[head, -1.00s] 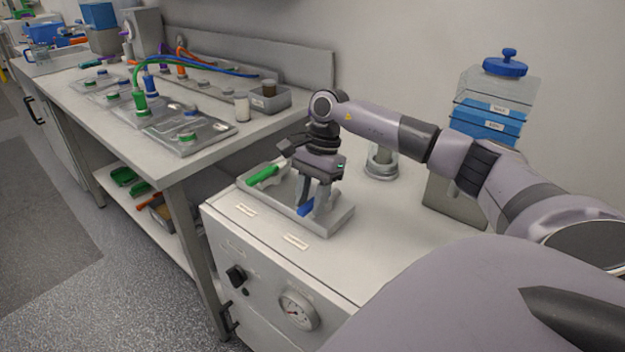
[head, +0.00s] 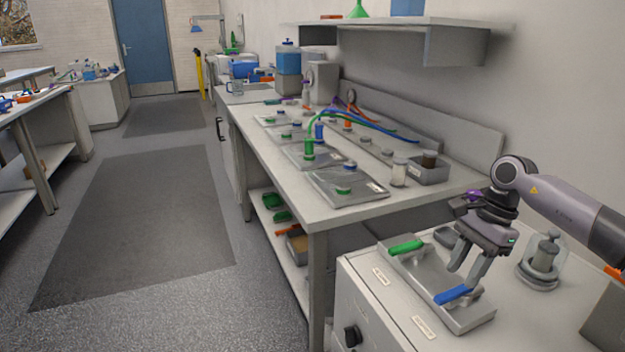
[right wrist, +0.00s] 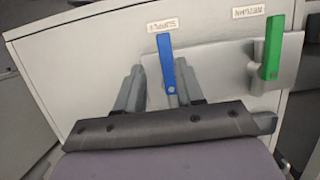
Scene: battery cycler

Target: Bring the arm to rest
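In the right wrist view, the blue handle (right wrist: 165,58) shows between the open fingers (right wrist: 158,88). My left gripper is out of view.
A glass vessel with a grey piece inside (head: 543,260) stands right of the gripper. A long bench (head: 290,185) with plates, cables and jars (head: 399,172) runs behind. A shelf (head: 400,27) hangs above it. The floor aisle (head: 140,210) at left is clear.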

